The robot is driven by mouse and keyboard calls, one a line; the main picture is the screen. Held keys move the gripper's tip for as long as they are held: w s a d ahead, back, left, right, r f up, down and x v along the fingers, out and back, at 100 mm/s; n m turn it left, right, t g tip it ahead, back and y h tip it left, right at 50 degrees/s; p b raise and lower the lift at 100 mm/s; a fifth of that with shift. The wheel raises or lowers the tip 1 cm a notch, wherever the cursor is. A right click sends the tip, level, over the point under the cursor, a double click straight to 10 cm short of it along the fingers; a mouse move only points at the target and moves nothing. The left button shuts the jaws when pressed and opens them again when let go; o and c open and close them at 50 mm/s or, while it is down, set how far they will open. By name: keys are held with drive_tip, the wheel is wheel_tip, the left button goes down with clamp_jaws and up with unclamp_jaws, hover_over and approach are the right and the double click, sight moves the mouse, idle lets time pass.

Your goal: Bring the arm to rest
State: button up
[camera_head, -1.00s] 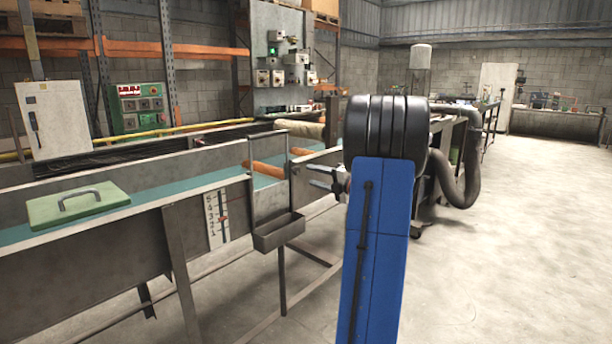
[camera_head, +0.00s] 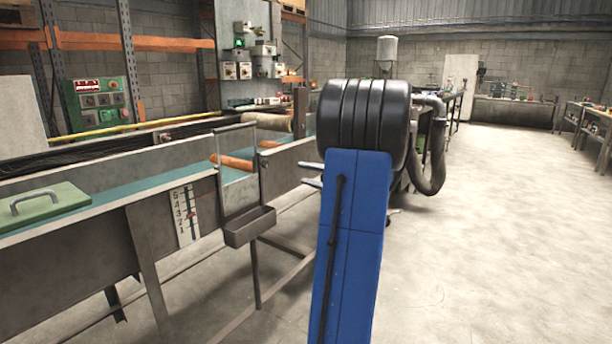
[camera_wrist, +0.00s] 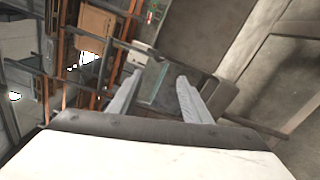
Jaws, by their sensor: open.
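My gripper (camera_head: 310,174) shows at the left side of my blue arm link in the head view, partly hidden behind the arm. Its two pale fingers stick out to the left, apart and with nothing between them. In the wrist view my gripper (camera_wrist: 160,77) is open and empty, its two fingers spread. My arm is folded upright in front of the head camera and touches nothing that I can see.
A long metal trough (camera_head: 90,235) runs along the left, with a green handled lid (camera_head: 40,208) and orange tubes (camera_head: 236,161). A small grey tray (camera_head: 250,226) hangs on its side. A grey hose (camera_head: 432,172) curves behind my arm. The floor (camera_head: 490,250) at right is clear.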

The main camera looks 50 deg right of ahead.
idle(0.3)
drive_tip(key=w+a+r+m+g+h, duration=0.1)
drive_tip(key=w+a+r+m+h, duration=0.4)
drive_tip(key=w+a+m, duration=0.15)
drive_tip(key=s+a+m+g+h, duration=0.1)
drive_tip(key=a+m+g+h, duration=0.2)
drive_tip(key=a+m, duration=0.65)
drive_tip(key=s+a+f+m+g+y, duration=0.2)
drive_tip(key=s+a+f, duration=0.4)
drive_tip(key=s+a, duration=0.3)
drive_tip(key=s+a+f+m+g+y, duration=0.1)
drive_tip(key=s+a+f+g, duration=0.3)
drive_tip(key=s+a, duration=0.5)
drive_tip(key=s+a+f+m+g+y, duration=0.2)
drive_tip(key=s+a+f, duration=0.5)
drive_tip(key=a, duration=0.8)
drive_tip(key=s+g+y, duration=0.1)
drive_tip(key=s, duration=0.2)
drive_tip(key=shift+a+f+m+y, duration=0.3)
drive_tip(key=shift+f+y, duration=0.05)
drive_tip(key=shift+y, duration=0.05)
